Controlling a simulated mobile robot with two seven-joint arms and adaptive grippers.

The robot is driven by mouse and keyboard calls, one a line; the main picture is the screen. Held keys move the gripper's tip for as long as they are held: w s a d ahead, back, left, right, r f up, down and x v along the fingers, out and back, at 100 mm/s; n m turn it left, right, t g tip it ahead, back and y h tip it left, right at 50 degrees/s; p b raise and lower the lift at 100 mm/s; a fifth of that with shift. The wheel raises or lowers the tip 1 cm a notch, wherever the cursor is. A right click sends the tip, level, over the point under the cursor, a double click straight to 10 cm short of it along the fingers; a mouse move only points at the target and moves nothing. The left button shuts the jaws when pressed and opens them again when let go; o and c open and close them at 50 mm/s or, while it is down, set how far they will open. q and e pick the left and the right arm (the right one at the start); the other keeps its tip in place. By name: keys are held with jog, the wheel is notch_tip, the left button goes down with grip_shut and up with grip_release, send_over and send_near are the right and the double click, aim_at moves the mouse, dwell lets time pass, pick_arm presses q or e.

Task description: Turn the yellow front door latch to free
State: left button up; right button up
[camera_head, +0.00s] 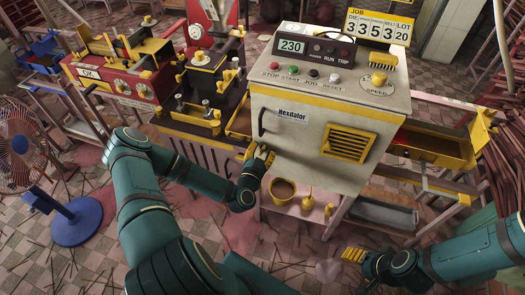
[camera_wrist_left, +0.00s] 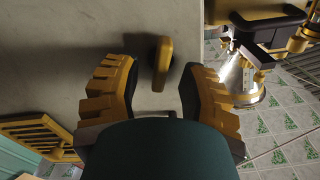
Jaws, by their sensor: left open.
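The yellow front door latch (camera_wrist_left: 163,62) is a rounded yellow tab on the pale front panel in the left wrist view. It stands roughly upright in that picture. My left gripper (camera_head: 262,155) is at the left part of the cabinet front, below the dark door handle (camera_head: 262,122). In the left wrist view its two yellow fingers are apart, one on each side of the latch, with gaps on both sides. In the head view the gripper largely hides the latch. My right gripper (camera_head: 358,256) is low at the right, away from the cabinet; its finger gap is unclear.
The pale cabinet (camera_head: 310,165) has a yellow vent grille (camera_head: 349,143) to the right of the latch and a button panel (camera_head: 325,80) above. Below is a shelf with a brown bowl (camera_head: 282,190). A red extruder (camera_head: 120,82) and a fan (camera_head: 22,145) stand left.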

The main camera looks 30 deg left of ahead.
pick_arm(q)
jog(key=shift+w, duration=0.25)
grip_shut()
jog(key=shift+n, duration=0.3)
jog(key=n, duration=0.4)
jog(key=shift+a+n, duration=0.25)
jog(key=shift+n, duration=0.15)
jog(key=n, duration=0.3)
jog(key=n+b, duration=0.1)
jog(key=n, duration=0.2)
jog(key=shift+s+a, duration=0.1)
jog(key=shift+a, duration=0.1)
